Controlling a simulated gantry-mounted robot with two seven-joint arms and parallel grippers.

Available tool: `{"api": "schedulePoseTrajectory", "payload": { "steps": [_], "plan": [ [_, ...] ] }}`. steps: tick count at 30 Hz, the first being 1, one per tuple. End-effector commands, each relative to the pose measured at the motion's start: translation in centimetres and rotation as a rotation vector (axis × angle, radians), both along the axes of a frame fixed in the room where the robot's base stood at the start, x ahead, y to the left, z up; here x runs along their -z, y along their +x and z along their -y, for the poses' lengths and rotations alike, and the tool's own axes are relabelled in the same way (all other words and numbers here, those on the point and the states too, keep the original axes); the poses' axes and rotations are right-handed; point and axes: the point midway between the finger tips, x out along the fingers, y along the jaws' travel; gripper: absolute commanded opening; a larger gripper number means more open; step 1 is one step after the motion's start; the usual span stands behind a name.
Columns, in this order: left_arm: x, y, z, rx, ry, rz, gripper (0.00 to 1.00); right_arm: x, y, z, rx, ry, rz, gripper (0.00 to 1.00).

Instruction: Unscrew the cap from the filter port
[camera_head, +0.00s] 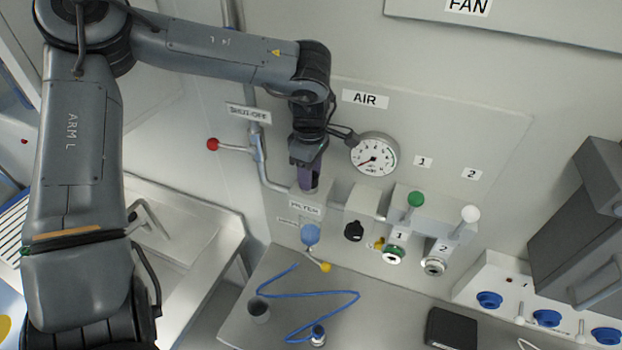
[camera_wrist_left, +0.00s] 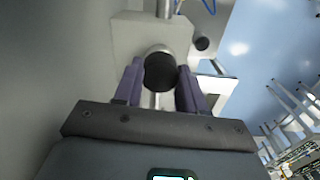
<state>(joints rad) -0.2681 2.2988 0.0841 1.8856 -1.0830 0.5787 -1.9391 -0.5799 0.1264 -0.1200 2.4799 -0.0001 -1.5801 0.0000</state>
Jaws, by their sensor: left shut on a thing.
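My left gripper (camera_head: 308,185) reaches down from above onto the top of the filter unit, just above the FILTER label (camera_head: 305,208). In the left wrist view, the gripper's purple fingers (camera_wrist_left: 160,85) stand on both sides of a round black cap (camera_wrist_left: 160,72) and are shut on it. The cap lies at the pale filter block (camera_wrist_left: 127,35); whether it still sits on the port cannot be told. In the head view the cap is hidden by the fingers. A blue filter bowl (camera_head: 310,235) hangs below the block. My right gripper is not in view.
A red-knobbed shut-off lever (camera_head: 213,144) is left of the gripper, and a pressure gauge (camera_head: 375,154) is close to its right. A black knob (camera_head: 353,231) and green (camera_head: 415,199) and white (camera_head: 470,214) levers are further right. A blue hose (camera_head: 330,294) lies on the bench below.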

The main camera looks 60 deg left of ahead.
Motion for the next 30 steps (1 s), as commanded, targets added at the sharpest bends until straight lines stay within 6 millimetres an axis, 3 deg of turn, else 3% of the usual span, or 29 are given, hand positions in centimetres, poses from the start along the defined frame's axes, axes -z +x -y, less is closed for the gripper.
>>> {"api": "schedulePoseTrajectory", "payload": {
  "steps": [9, 21, 30],
  "plan": [
    [0.02, 0.0, 0.01, -0.019, 0.0, 0.0, 0.0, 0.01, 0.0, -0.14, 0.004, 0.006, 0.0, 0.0],
    [0.01, -0.01, 0.01, -0.343, -0.001, 0.0, 0.0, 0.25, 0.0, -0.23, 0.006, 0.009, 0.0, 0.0],
    [-0.01, -0.01, 0.01, -0.355, 0.0, 0.0, 0.0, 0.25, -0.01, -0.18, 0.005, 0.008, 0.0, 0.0]
  ]
}}
